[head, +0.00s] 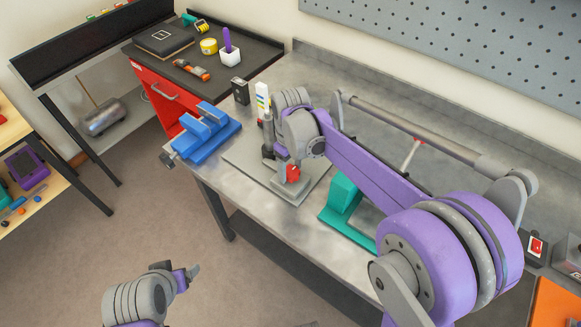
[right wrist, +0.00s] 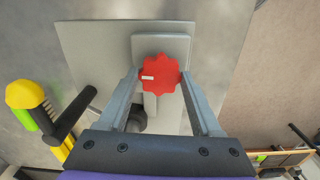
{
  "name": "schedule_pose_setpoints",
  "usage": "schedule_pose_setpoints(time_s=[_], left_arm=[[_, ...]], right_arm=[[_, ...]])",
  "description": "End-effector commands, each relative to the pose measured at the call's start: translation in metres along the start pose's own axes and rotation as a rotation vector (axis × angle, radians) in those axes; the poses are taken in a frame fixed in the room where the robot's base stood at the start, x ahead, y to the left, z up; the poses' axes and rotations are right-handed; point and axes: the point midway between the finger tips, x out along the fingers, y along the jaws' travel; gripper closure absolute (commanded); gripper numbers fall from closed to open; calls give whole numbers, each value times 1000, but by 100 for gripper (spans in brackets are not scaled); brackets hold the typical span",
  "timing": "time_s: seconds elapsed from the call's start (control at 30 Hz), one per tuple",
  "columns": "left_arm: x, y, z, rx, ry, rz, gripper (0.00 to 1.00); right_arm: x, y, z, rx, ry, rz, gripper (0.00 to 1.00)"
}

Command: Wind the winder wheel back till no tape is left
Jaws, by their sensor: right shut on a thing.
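The winder wheel, a red knob with a scalloped rim and a small white mark, sits between my right gripper's fingertips in the right wrist view (right wrist: 160,76). It also shows red in the head view (head: 292,172), on a grey fixture at the bench's front. My right gripper (right wrist: 160,79) is shut on this wheel, one finger on each side; the white mark is at its left. I cannot make out any tape. My left gripper (head: 190,272) is low over the floor, away from the bench; whether it is open is unclear.
A blue vise (head: 205,129) stands to the left, and a green stand (head: 342,200) to the right, partly behind my right arm. A red cabinet (head: 160,95) adjoins the bench.

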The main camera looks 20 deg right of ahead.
Motion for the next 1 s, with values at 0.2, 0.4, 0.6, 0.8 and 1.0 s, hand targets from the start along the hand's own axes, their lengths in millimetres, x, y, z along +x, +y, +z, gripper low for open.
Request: schedule_pose_setpoints(time_s=[0.2, 0.4, 0.6, 0.8, 1.0], left_arm=[[0, 0, 0, 0, 0, 0, 25], [0, 0, 0, 0, 0, 0, 25], [0, 0, 0, 0, 0, 0, 25], [0, 0, 0, 0, 0, 0, 25], [-2, 0, -2, 0, 2, 0, 25]], right_arm=[[0, 0, 0, -1, 0, 1, 90], [0, 0, 0, 0, 0, 1, 20], [0, 0, 0, 0, 0, 0, 4], [-2, 0, 0, 0, 0, 0, 4], [-26, 0, 0, 0, 0, 0, 4]])
